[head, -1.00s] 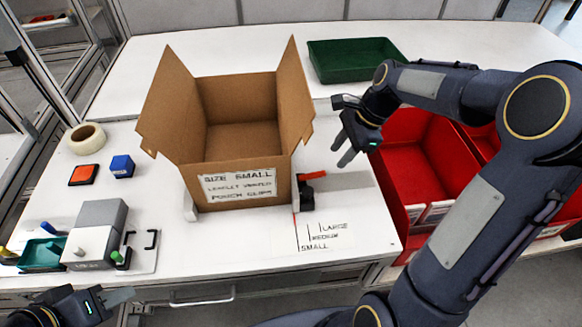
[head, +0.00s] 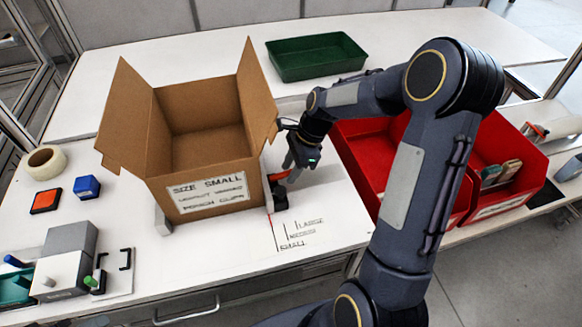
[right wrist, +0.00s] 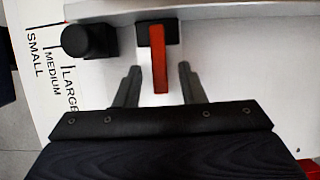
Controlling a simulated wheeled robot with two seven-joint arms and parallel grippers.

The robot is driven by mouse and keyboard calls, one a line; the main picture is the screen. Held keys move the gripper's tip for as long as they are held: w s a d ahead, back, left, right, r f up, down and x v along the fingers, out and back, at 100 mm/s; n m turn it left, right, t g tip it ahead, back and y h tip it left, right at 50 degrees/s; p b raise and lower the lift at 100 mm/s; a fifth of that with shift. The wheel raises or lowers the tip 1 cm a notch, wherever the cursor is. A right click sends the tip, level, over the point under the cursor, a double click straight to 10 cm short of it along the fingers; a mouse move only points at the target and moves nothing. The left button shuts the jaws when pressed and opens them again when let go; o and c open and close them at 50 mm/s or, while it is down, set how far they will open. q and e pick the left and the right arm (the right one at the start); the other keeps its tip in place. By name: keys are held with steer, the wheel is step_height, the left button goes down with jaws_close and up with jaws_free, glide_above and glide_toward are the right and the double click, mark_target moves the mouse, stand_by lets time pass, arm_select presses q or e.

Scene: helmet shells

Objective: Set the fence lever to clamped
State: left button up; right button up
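The fence lever (head: 279,175) is a red bar on a black mount at the right side of the cardboard box. In the right wrist view the red lever (right wrist: 159,62) points from its black base towards my gripper. My right gripper (head: 292,168) is at the lever. Its two fingers (right wrist: 158,78) are open, one on each side of the lever's free end, with gaps showing on both sides. A black knob (right wrist: 90,41) stands beside the lever base.
The open cardboard box (head: 205,150) labelled SIZE SMALL stands close left of my right gripper. Size marks (head: 300,234) are printed on the table in front. Red bins (head: 365,150) stand to the right, and a green tray (head: 316,58) lies behind.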

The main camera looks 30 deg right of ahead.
steer(key=shift+c, duration=0.5)
jaws_close()
steer(key=shift+d+f+y+b, duration=0.2)
steer(key=shift+f+y+b, duration=0.25)
steer(key=shift+y, duration=0.15)
steer(key=shift+f+t+y, duration=0.15)
steer(key=shift+t+y, duration=0.15)
steer(key=shift+y, duration=0.2)
steer(key=shift+o, duration=0.5)
jaws_free()
